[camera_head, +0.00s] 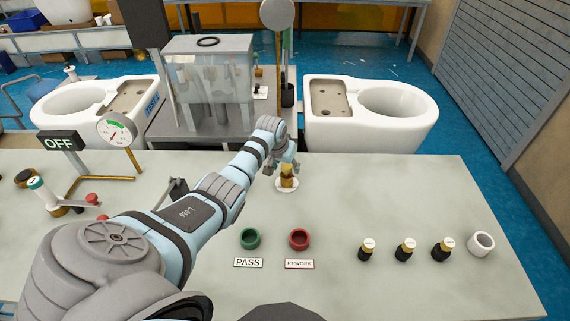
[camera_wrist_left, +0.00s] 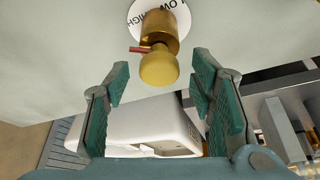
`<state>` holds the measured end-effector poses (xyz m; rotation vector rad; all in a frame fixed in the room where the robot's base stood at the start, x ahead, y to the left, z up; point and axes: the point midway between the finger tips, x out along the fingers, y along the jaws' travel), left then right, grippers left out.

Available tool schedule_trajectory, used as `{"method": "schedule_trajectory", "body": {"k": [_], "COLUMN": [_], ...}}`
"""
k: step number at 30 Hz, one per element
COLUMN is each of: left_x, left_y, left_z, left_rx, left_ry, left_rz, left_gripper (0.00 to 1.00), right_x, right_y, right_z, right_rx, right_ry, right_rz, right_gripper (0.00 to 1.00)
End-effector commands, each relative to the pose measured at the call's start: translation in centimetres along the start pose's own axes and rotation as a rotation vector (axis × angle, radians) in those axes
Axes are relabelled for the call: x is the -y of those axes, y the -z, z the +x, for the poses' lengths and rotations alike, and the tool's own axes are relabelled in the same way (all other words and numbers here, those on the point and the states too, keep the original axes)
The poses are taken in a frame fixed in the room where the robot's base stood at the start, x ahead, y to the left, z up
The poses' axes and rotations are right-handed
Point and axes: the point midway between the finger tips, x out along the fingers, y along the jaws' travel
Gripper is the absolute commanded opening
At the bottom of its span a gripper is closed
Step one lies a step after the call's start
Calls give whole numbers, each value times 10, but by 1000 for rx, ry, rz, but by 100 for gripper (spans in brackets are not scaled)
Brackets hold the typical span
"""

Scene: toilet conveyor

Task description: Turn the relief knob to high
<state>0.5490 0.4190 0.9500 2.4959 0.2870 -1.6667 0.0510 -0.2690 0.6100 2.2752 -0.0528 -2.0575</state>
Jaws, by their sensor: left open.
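The relief knob (camera_head: 288,174) is a small brass knob on a round white dial plate (camera_head: 288,187) on the grey table. In the left wrist view the brass knob (camera_wrist_left: 159,62) has a red pointer (camera_wrist_left: 140,49), which points to the picture's left. The dial plate (camera_wrist_left: 146,10) there carries the words LOW and HIGH. My left gripper (camera_wrist_left: 160,82) is open, with one green-padded finger on each side of the knob's near end and clear gaps between. In the head view my left gripper (camera_head: 282,166) is just above and beside the knob. My right gripper is not in view.
A gauge (camera_head: 116,131) and an OFF sign (camera_head: 61,142) stand left. White toilets (camera_head: 385,112) are behind the table.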

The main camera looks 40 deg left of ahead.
Motion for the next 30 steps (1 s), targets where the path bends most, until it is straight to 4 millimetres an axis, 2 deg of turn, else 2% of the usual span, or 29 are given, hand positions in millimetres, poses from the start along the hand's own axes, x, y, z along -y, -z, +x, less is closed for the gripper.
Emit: {"method": "schedule_trajectory", "body": {"k": [4, 7, 15, 18, 22, 30], "left_x": [0, 1, 1, 1, 1, 1], "left_y": [1, 0, 0, -1, -2, -1], "left_z": [-7, -22, -97, -113, -121, -121], "left_rx": [-2, -4, -4, -2, 0, 0], "left_ry": [0, 0, 2, 1, 0, 0], "left_rz": [-1, 1, 2, 1, 0, -1], "left_gripper": [50, 50, 50, 50, 50, 50], "right_x": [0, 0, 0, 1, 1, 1], "right_y": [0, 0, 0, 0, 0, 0], "right_z": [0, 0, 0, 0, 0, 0], "right_rx": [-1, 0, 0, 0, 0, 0], "right_ry": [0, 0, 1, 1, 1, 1], "right_rz": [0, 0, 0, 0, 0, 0], "right_gripper": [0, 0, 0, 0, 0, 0]}}
